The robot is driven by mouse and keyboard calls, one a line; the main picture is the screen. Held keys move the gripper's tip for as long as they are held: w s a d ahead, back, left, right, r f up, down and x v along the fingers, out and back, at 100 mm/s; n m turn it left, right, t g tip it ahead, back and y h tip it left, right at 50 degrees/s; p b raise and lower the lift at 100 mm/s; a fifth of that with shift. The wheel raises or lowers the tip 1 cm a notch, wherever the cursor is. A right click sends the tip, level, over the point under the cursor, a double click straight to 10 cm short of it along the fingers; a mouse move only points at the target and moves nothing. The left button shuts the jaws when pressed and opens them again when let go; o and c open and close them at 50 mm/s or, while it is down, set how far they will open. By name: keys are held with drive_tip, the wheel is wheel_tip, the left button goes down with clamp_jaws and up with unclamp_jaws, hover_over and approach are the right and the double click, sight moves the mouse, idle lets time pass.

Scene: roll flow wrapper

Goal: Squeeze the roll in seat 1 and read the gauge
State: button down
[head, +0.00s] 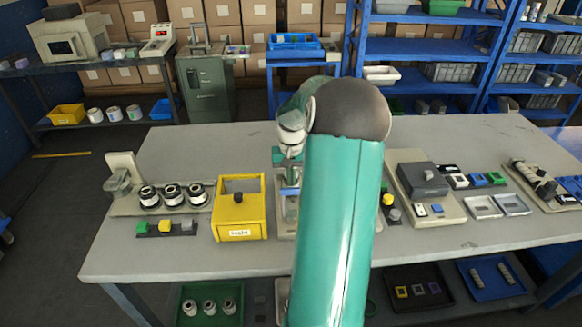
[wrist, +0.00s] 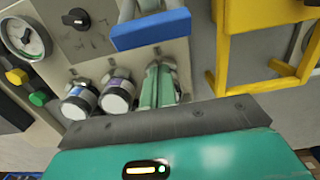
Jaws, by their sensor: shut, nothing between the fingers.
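In the wrist view, my gripper (wrist: 156,87) shows as two teal fingers close together with nothing held, over the beige panel (wrist: 88,48). Two rolls with white ends, a left one (wrist: 75,103) and a middle one (wrist: 117,95), sit side by side left of the fingers. Whatever lies directly behind the fingers is hidden, and I see no readable seat numbers. A round white gauge (wrist: 25,38) with a dark needle is at the upper left; its reading is too small to tell. In the head view, my arm hides most of this station.
In the wrist view, a blue bar (wrist: 150,28) crosses above the fingers, and a yellow frame (wrist: 265,40) stands to the right. In the head view, a yellow box (head: 240,215) and three rolls (head: 172,196) are left of my arm; a grey block (head: 422,180) is right.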

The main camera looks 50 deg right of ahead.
drive_tip(key=shift+s+a+r, duration=0.35)
drive_tip(key=shift+s+a, duration=0.1)
drive_tip(key=shift+a, duration=0.1)
drive_tip(key=shift+s+a+r, duration=0.3)
drive_tip(key=shift+s+a, duration=0.1)
drive_tip(key=shift+a, duration=0.1)
drive_tip(key=shift+s+r, duration=0.1)
drive_tip(key=shift+s, duration=0.05)
